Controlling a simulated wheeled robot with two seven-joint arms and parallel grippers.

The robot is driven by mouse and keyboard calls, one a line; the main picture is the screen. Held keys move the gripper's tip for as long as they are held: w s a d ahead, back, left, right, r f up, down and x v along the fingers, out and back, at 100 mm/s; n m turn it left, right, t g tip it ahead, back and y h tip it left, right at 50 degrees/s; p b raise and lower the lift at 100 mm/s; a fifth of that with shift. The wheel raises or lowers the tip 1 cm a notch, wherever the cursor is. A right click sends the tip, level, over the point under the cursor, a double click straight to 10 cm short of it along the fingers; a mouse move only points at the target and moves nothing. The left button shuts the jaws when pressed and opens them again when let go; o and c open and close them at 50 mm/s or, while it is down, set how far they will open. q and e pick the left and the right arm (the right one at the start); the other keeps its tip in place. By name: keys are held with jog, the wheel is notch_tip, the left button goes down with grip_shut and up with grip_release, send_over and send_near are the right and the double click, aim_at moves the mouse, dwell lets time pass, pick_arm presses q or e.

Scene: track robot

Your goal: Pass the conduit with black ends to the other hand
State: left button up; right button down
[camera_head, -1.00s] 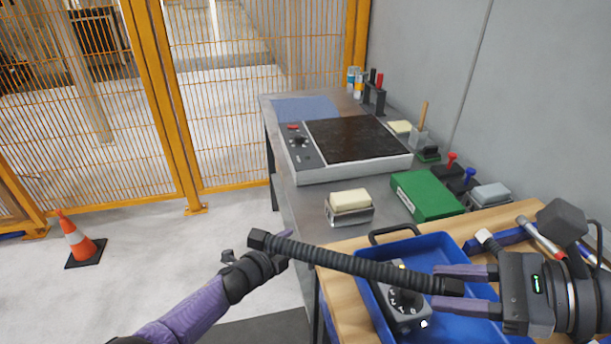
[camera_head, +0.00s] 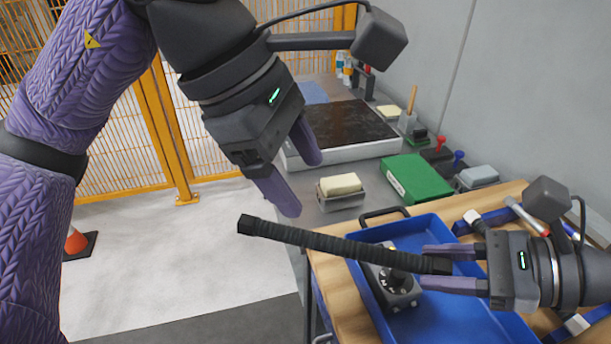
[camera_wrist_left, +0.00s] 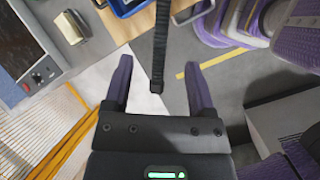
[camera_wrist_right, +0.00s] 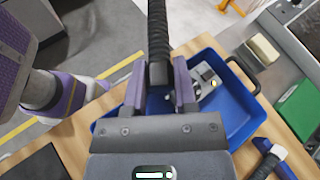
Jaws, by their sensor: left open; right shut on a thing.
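The conduit with black ends (camera_head: 330,242) is a dark ribbed tube, held nearly level above the blue tray. My right gripper (camera_head: 450,267) is shut on its right end; the right wrist view shows the conduit (camera_wrist_right: 158,40) between the fingers. Its left end sticks out free past the table's edge. My left gripper (camera_head: 300,180) is open and empty, just above and beyond that free end. In the left wrist view the conduit's free end (camera_wrist_left: 157,85) lies between the spread fingers (camera_wrist_left: 158,90), touching neither.
The blue tray (camera_head: 455,315) on the wooden top holds a grey device with a dial (camera_head: 392,290). A block in a metal holder (camera_head: 340,192), a green box (camera_head: 415,178) and a dark-topped panel (camera_head: 345,130) stand behind. Open floor lies at left.

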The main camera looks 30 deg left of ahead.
aim_at(341, 240)
pick_arm(q)
jog(key=x, duration=1.1)
jog(key=shift+d+f, duration=0.15)
jog(key=shift+f, duration=0.1)
jog(key=shift+w, duration=0.1)
grip_shut()
pick_arm(e)
jog(key=shift+c, duration=1.6)
grip_release()
jog(key=v, duration=1.2)
